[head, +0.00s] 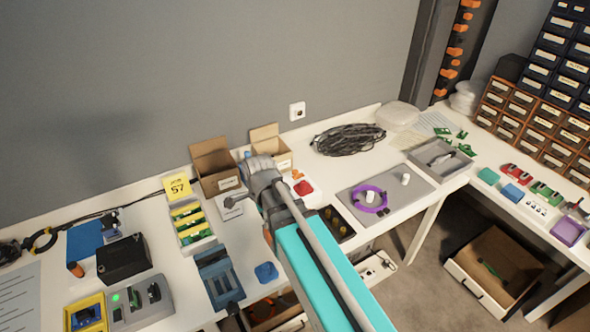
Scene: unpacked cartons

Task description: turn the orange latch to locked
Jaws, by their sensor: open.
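My arm reaches forward over the middle of the white bench. My gripper (233,197) is at its far end, above a small white card near the open cartons; its jaws are small here, and they look open and empty. No orange latch can be made out for certain. Small orange pieces (297,174) lie just right of my wrist, beside a red piece (303,187). My arm hides part of the bench behind and beneath it.
Two open cartons (214,168) (270,146) stand near the wall. Right are a cable coil (348,139) and a grey mat (412,192).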

